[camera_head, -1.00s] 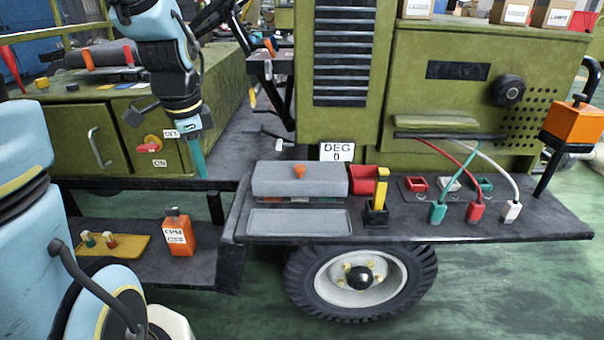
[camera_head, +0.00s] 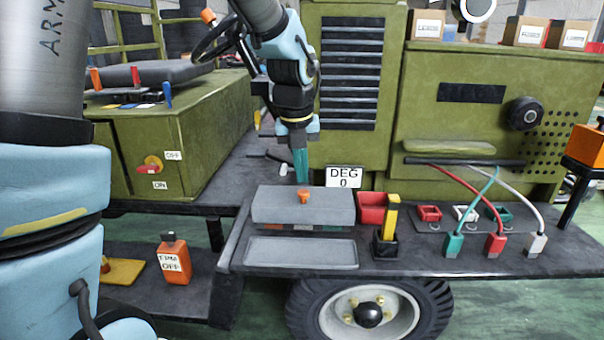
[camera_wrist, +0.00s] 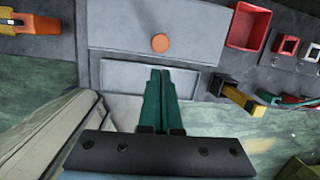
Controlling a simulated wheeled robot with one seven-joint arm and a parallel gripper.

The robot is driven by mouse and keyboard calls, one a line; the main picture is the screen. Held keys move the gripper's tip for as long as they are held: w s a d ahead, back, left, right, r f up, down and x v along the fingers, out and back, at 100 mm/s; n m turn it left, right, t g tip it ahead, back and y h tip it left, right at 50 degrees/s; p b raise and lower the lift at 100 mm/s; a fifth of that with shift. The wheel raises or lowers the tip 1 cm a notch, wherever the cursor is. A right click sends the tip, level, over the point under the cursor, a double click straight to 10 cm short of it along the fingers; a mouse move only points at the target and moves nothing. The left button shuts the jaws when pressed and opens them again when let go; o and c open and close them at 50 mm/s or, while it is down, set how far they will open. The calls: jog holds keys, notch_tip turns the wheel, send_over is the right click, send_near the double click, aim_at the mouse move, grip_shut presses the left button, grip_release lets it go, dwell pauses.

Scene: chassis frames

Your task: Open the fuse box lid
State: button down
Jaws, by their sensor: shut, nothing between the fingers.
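The fuse box is grey, with a flat lid (camera_head: 275,206) that looks shut and an orange knob (camera_head: 303,196) on it. Coloured fuse parts (camera_head: 302,228) show in a strip under the lid's front edge. My gripper (camera_head: 301,178) has teal fingers, which are shut and empty. In the head view the fingertips point down and appear just above or behind the lid's back edge; their exact depth is unclear. In the wrist view the lid (camera_wrist: 115,30) and knob (camera_wrist: 160,42) lie just beyond the fingertips (camera_wrist: 160,72), apart from them.
A shallow grey tray (camera_head: 255,258) lies in front of the box. A red bin (camera_head: 371,205) and a yellow-handled lever (camera_head: 390,222) stand to its right, with cabled plugs (camera_head: 495,243) farther right. A DEG sign (camera_head: 344,177) stands behind. An orange box (camera_head: 174,262) sits lower left.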

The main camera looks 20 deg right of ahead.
aim_at(306, 207)
jog(key=x, duration=0.7)
jog(key=shift+f+p, duration=0.3)
jog(key=shift+r, duration=0.1)
